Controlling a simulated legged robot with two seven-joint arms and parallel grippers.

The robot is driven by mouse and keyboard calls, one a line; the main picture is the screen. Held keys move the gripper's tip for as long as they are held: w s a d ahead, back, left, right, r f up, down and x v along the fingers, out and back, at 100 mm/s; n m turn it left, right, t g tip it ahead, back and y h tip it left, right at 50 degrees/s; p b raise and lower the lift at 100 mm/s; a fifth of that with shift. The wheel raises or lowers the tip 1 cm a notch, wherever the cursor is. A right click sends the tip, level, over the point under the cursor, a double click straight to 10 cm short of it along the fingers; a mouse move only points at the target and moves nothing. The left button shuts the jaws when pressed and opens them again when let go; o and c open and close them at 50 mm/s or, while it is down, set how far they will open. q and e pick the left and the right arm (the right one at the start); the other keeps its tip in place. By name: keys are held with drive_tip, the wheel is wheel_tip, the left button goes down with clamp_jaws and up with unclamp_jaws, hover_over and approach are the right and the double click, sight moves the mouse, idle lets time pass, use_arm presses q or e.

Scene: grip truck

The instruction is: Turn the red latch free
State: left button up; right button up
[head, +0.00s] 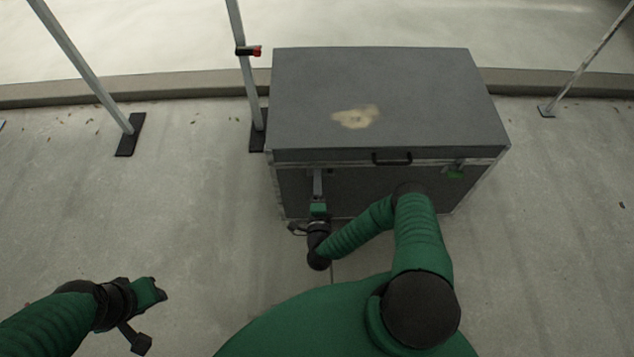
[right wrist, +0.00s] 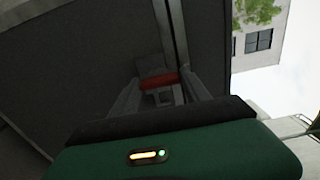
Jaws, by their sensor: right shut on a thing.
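A dark grey lidded case (head: 385,95) stands on the concrete floor. My right gripper (head: 318,178) reaches its front face near the left corner. In the right wrist view, the right gripper (right wrist: 163,80) is shut with the red latch (right wrist: 160,83) between its fingers, close to the case's dark face. The latch is hidden behind the gripper in the head view. My left gripper (head: 155,292) hangs over bare floor at the lower left, away from the case; its fingers are too unclear to read.
A low kerb (head: 190,83) runs along the back. The floor at left is clear.

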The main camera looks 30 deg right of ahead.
drive_tip(key=shift+f, duration=0.1)
drive_tip(key=o, duration=1.4)
drive_tip(key=p+v, duration=0.3)
drive_tip(key=v, duration=0.9)
drive_tip(key=shift+d+f+p, duration=0.1)
drive_tip(key=shift+p, duration=0.25)
